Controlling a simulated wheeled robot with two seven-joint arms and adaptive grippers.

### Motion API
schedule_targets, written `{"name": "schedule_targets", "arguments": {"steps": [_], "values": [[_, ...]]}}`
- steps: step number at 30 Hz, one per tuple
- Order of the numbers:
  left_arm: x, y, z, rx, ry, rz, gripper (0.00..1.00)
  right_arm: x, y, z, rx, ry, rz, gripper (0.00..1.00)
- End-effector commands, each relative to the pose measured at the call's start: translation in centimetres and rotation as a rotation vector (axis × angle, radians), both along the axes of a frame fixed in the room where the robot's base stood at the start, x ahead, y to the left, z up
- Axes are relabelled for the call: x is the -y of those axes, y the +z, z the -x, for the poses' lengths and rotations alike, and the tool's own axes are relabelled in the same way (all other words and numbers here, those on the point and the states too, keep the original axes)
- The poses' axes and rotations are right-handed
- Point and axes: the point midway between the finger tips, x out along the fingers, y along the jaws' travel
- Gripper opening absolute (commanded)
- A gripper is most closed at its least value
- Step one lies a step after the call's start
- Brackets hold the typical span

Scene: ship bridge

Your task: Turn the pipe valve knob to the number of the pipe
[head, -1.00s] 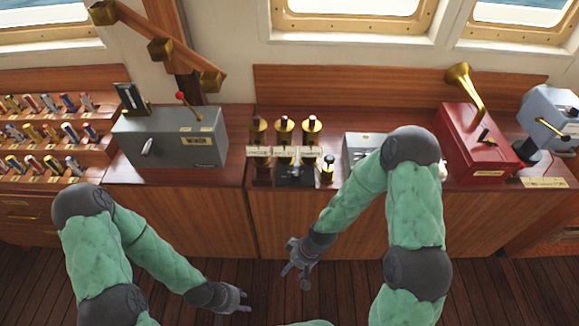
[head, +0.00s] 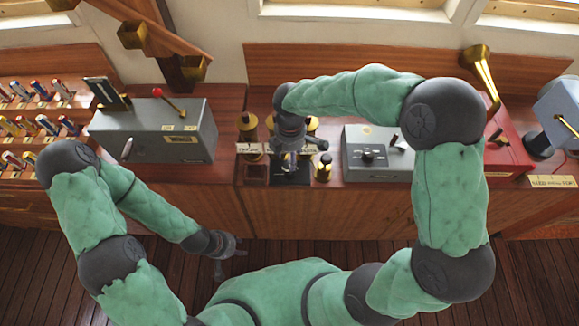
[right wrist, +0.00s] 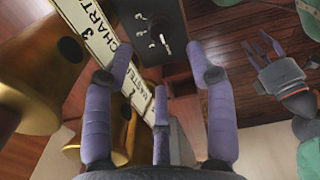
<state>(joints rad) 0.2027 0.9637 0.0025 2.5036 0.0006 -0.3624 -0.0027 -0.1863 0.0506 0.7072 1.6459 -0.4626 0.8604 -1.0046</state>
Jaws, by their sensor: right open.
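Brass pipes (head: 249,126) stand in a row on the wooden console, with a pale label strip (head: 250,148) across their front. My right gripper (head: 292,148) is over the middle of this row and hides much of it. A dark panel (head: 287,174) sits just below it; I cannot make out its knob in the head view. The right wrist view shows my open, empty fingers (right wrist: 160,100) beside the label strip (right wrist: 95,35), which reads "CHART", "3" and "MASTER". Large brass pipes (right wrist: 45,85) are at left. A dark panel with a small knob or lever (right wrist: 165,47) lies beyond the fingertips. My left gripper (head: 226,250) hangs low before the console.
A grey box (head: 380,165) with knobs is further right, then a red box (head: 508,155) with a brass horn. A grey lever box (head: 155,135) is at left.

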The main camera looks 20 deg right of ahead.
Motion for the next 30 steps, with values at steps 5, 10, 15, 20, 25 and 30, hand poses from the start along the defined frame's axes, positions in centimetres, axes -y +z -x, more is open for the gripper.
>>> {"name": "schedule_targets", "arguments": {"steps": [5, 10, 15, 20, 25, 30], "values": [[0.0, -1.3, 0.0, 0.0, 0.0, 0.0, 0.4, 0.0, -3.7, 0.1, -0.003, -0.001, 0.0, 0.56], [0.0, -2.1, 0.0, 0.0, 0.0, 0.0, 0.4, 0.0, -6.5, 0.1, -0.003, -0.002, 0.0, 0.56], [0.0, -2.6, 0.0, 0.0, 0.0, 0.0, 0.4, 0.0, -8.1, 0.0, -0.001, -0.003, -0.001, 0.56], [0.0, -2.7, 0.0, 0.0, 0.0, 0.0, 0.4, 0.0, -8.7, 0.0, 0.0, -0.002, -0.001, 0.56], [0.0, -2.7, 0.0, 0.0, 0.0, 0.0, 0.4, 0.0, -8.7, 0.0, 0.0, -0.002, -0.001, 0.56], [0.0, -2.7, 0.0, 0.001, 0.0, 0.0, 0.4, 0.0, -8.7, 0.0, 0.0, -0.002, -0.001, 0.34]]}}
